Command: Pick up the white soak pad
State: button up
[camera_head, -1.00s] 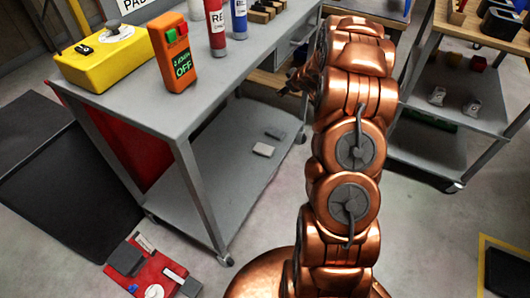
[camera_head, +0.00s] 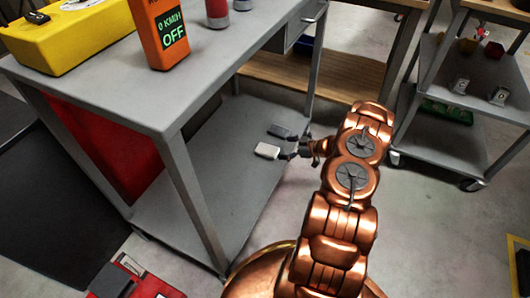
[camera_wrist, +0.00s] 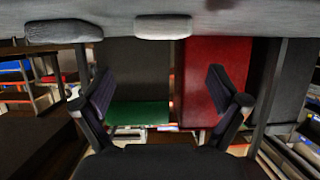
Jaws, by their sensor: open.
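The white soak pad (camera_head: 267,151) is a small pale block lying on the lower shelf of the grey cart, near its right edge. In the wrist view the white soak pad (camera_wrist: 162,27) is at the top, centred between the fingers but beyond the gap. A darker grey pad (camera_head: 282,131) lies just behind it, and this grey pad (camera_wrist: 64,32) is at upper left in the wrist view. My gripper (camera_head: 299,149) is at the shelf's right edge, close to both pads. In the wrist view my gripper (camera_wrist: 161,92) is open and empty, its fingers spread wide.
The cart's lower shelf (camera_head: 215,190) is clear around the pads. The cart's tabletop (camera_head: 130,90) overhangs it, with a leg (camera_head: 190,200) at the front. A red panel (camera_head: 115,150) stands at the shelf's left. Another cart (camera_head: 450,125) stands at right.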

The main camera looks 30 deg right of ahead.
aim_at(270, 150)
jog(key=shift+s+a+f+y, duration=0.15)
jog(key=shift+a+f, duration=0.05)
jog(key=shift+f, duration=0.2)
jog(key=shift+s+a+f+y, duration=0.1)
jog(key=shift+a+f+y, duration=0.05)
jog(key=shift+f, duration=0.2)
jog(key=shift+d+b+x, duration=0.15)
jog(key=shift+b+x, duration=0.75)
jog(key=shift+x, duration=0.65)
jog(key=shift+d+b+x, duration=0.1)
jog(key=shift+b+x, duration=0.75)
jog(key=shift+x, duration=0.7)
jog(key=shift+w+a+f, duration=0.2)
jog(key=shift+w+a, duration=0.05)
jog(key=shift+w, duration=0.35)
jog(key=c, duration=1)
jog(key=shift+r, duration=0.1)
jog(key=shift+c, duration=0.2)
